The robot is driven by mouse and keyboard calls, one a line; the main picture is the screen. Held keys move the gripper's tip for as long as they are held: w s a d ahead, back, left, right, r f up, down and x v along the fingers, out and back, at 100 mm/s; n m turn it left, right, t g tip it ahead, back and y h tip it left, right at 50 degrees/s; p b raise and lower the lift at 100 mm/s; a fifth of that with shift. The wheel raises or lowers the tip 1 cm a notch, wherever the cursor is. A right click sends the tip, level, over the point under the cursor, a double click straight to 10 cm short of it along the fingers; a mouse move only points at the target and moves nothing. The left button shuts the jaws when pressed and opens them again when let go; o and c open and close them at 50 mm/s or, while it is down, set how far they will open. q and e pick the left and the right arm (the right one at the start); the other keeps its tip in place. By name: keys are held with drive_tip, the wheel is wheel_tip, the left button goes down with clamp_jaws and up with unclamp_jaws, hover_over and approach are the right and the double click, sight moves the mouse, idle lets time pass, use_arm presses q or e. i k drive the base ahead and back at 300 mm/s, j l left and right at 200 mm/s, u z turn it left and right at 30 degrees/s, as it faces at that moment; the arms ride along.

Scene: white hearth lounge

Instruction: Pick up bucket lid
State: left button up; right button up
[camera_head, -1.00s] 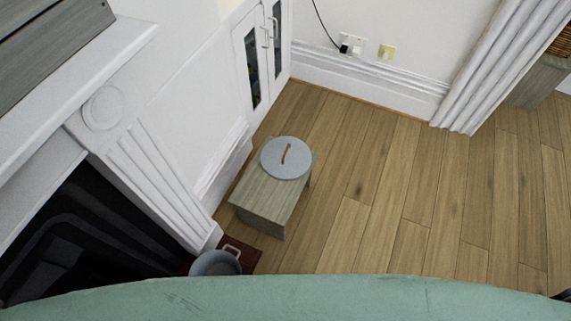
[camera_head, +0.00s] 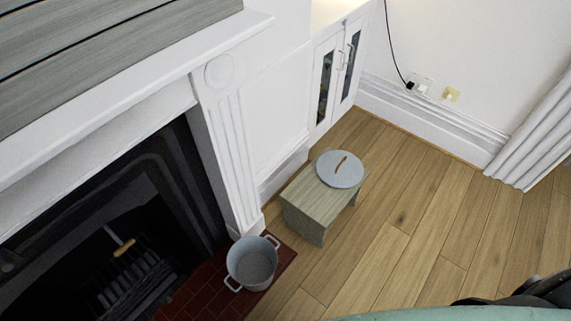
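The bucket lid (camera_head: 340,168) is a round grey disc with a brown handle across its top. It lies flat on the far end of a small grey wooden stool (camera_head: 303,206). The open grey bucket (camera_head: 252,266), with two side handles, stands upright on the red brick hearth, left of and nearer than the stool. It looks empty. Neither of my grippers can be made out in view, and nothing touches the lid.
A white fireplace (camera_head: 228,150) with a dark firebox stands at the left. A white cabinet (camera_head: 337,75) is behind the stool. The wooden floor (camera_head: 410,235) right of the stool is clear. A pale green curved edge (camera_head: 470,315) and a dark shape (camera_head: 525,292) show at the bottom right.

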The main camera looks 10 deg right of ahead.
sight(340, 169)
drive_tip(key=i+l+u, duration=0.15)
drive_tip(key=l+u, duration=0.3)
drive_tip(key=i+l+u, duration=0.1)
drive_tip(key=l+u, duration=0.8)
drive_tip(key=i, duration=0.05)
